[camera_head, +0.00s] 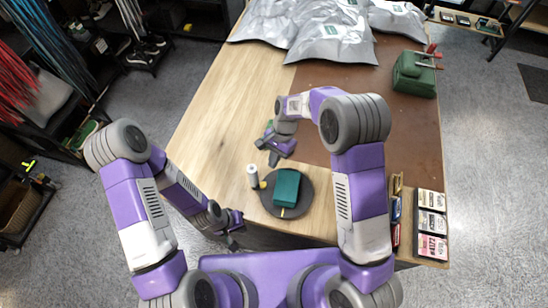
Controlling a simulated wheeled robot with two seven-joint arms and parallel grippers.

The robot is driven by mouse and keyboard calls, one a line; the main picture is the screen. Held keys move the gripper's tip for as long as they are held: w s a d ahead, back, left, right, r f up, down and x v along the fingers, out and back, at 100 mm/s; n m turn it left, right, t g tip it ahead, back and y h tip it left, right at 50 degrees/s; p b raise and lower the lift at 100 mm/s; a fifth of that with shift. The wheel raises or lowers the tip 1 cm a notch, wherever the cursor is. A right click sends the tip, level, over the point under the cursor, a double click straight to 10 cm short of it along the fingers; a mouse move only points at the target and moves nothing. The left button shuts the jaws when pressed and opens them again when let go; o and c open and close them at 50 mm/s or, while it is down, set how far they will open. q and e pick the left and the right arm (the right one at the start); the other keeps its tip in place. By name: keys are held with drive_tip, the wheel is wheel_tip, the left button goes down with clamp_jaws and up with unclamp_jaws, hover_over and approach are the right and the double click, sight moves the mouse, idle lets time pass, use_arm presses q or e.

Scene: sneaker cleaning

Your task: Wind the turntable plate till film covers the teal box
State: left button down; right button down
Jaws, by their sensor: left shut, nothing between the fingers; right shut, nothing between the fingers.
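The dark round turntable plate (304,207) lies on the wooden table near its front edge. The teal box (287,184) sits on the plate. A pale upright roll (252,175), seemingly the film, stands at the plate's left edge. I cannot make out any film on the box. My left gripper (236,238) is shut and empty, low at the table's front edge, left of and below the plate. My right gripper (268,153) is shut and empty, above and behind the plate, apart from the box and roll.
Silvery bags (325,35) lie along the table's back. A green device with red-tipped handles (413,74) stands at the back right. Small boxes and cards (431,224) sit at the front right. Bare wood (215,120) is free on the left.

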hover_over(268, 183)
drive_tip(key=f, duration=0.6)
drive_tip(key=shift+w+d+f+p, duration=0.25)
drive_tip(key=shift+w+d+p, duration=0.05)
drive_tip(key=shift+w, duration=0.05)
drive_tip(key=shift+s+a+f+n+b, duration=0.1)
drive_tip(key=shift+s+a+n+b, duration=0.25)
drive_tip(key=shift+n, duration=0.35)
drive_tip(key=shift+d, duration=0.1)
drive_tip(key=p+v, duration=0.4)
drive_tip(key=v, duration=0.6)
